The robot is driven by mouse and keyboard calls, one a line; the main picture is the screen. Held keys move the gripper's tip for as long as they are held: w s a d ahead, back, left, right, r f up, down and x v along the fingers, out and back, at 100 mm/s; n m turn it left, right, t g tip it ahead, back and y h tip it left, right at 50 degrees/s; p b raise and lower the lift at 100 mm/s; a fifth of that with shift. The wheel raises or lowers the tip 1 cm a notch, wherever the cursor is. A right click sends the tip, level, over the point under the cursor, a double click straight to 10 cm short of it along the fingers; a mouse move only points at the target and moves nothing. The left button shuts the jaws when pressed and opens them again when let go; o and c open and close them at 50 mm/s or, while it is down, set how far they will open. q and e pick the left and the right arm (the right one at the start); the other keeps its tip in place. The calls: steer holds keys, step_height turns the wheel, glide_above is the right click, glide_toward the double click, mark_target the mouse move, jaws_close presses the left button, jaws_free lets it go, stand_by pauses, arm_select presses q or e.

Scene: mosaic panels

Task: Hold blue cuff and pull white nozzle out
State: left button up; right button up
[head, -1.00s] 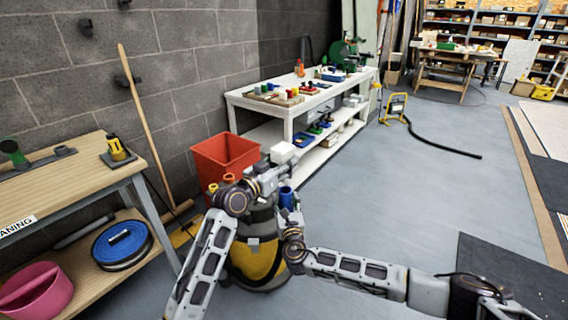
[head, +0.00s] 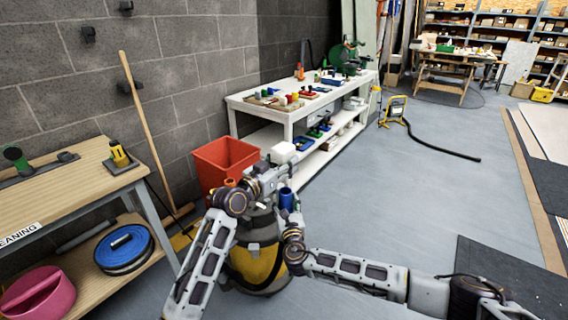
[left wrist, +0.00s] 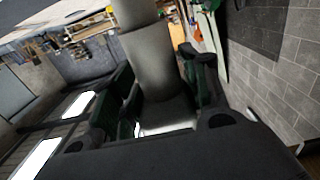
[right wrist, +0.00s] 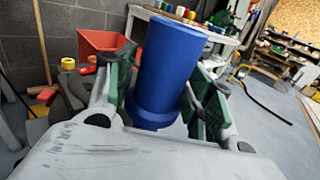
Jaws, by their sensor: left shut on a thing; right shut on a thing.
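A white nozzle (head: 283,153) shows above my left gripper (head: 274,172) in the head view. In the left wrist view a greyish cylinder, the nozzle (left wrist: 155,65), stands between the green pads of my shut left gripper (left wrist: 160,105). The blue cuff (head: 287,199) is lower in the head view, held upright by my right gripper (head: 289,213). In the right wrist view the blue cuff (right wrist: 165,70) fills the space between the green pads. Its top end shows with no white part in it. The nozzle looks apart from the cuff, above it.
A yellow and black vacuum drum (head: 255,265) stands below my grippers. A red bin (head: 225,160) is just behind. A wooden bench (head: 65,180) is at left, and a white workbench (head: 265,105) stands along the wall. The floor at right is open.

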arm_select(q)
steer(key=shift+r+p, duration=0.55)
steer(key=shift+r, duration=0.2)
arm_select(e)
steer(key=shift+r, duration=0.65)
arm_select(q)
steer(key=shift+r, duration=0.15)
arm_select(e)
steer(key=shift+r, duration=0.15)
steer(key=o, duration=1.2)
steer(key=shift+c, duration=0.2)
steer(key=shift+s, duration=0.2)
steer(key=s+d, duration=0.1)
steer(key=s, duration=1)
steer(key=shift+s+d, duration=0.25)
steer(key=shift+d, duration=0.15)
